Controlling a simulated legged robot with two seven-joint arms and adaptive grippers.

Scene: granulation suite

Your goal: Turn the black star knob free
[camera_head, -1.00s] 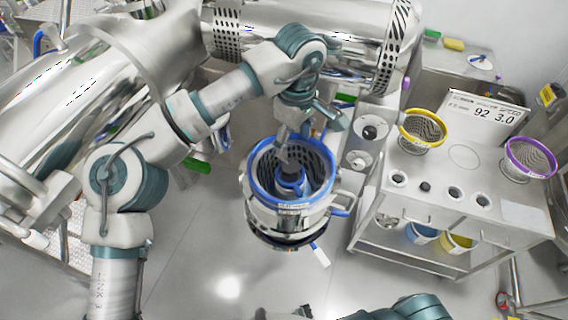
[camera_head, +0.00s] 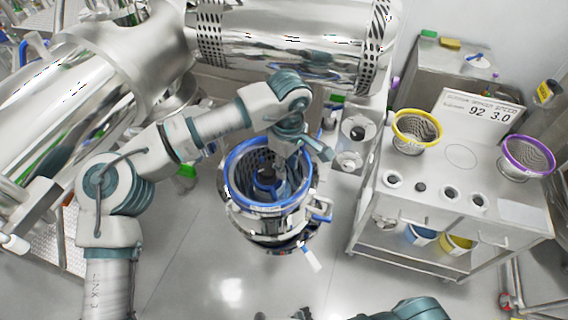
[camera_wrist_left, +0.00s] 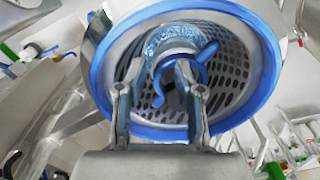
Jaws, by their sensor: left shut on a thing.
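The black star knob (camera_head: 268,174) shows as a dark piece in the middle of a blue-rimmed bowl with a perforated wall (camera_head: 233,163). My left gripper (camera_head: 282,163) reaches down into the bowl from above and is shut on the knob. In the wrist view the two fingers (camera_wrist_left: 160,85) stand on either side of a dark patch; the fingers hide most of the knob. A blue curved part with a mottled hub (camera_wrist_left: 178,38) shows just beyond the fingertips, inside the bowl.
A steel trolley (camera_head: 430,165) stands to the right with a yellow-rimmed basket (camera_head: 417,130), a purple-rimmed basket (camera_head: 527,156) and a readout panel (camera_head: 483,108). Large steel ducts (camera_head: 290,40) cross behind the arm.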

